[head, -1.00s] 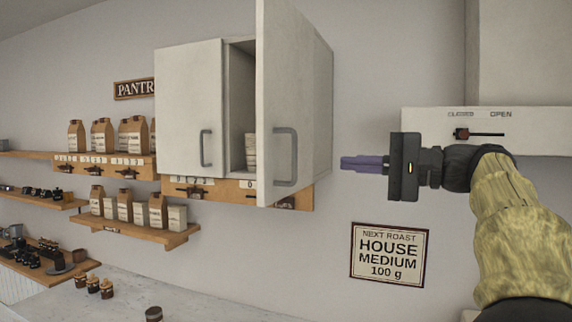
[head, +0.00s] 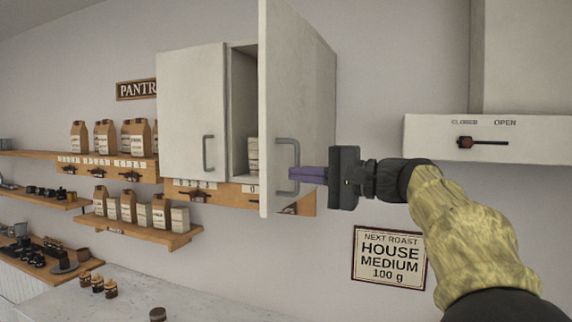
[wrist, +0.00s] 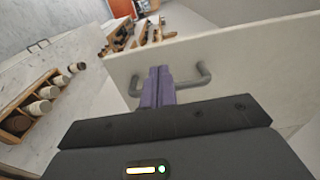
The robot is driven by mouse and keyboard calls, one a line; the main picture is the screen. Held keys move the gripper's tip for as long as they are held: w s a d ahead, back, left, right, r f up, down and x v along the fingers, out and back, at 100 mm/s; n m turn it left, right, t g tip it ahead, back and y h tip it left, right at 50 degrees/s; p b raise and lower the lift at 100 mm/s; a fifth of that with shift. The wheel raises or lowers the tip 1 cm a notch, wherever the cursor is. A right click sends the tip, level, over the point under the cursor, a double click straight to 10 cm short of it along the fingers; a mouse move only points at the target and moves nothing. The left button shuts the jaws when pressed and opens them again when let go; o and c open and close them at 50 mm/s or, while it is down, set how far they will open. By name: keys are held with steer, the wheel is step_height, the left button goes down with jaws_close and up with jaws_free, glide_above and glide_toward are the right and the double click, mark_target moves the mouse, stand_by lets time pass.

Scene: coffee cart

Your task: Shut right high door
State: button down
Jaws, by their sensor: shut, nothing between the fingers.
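The right high door (head: 290,85) of the white wall cabinet stands swung open toward me, with a grey bar handle (head: 283,165) on its face. The left door (head: 192,110) is shut. My gripper (head: 300,174) is shut and empty, its purple fingers pointing left at the right door's handle. In the wrist view the fingers (wrist: 157,85) overlap the handle (wrist: 203,75), in front of the door panel (wrist: 240,55). I cannot tell whether they touch it.
Shelves with paper bags (head: 136,136) line the wall at left. A pale counter (head: 120,305) with small jars lies below. A white hood with a slider (head: 478,142) is at right. A sign (head: 389,257) hangs below my arm.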

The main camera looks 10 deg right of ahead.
mark_target(272, 172)
steer(key=p+x, duration=0.1)
steer(key=x, duration=0.2)
steer(key=shift+w+a+r, duration=0.1)
steer(key=shift+a, duration=0.1)
steer(key=shift+w+a, duration=0.1)
steer(key=shift+w, duration=0.05)
steer(key=shift+w, duration=0.1)
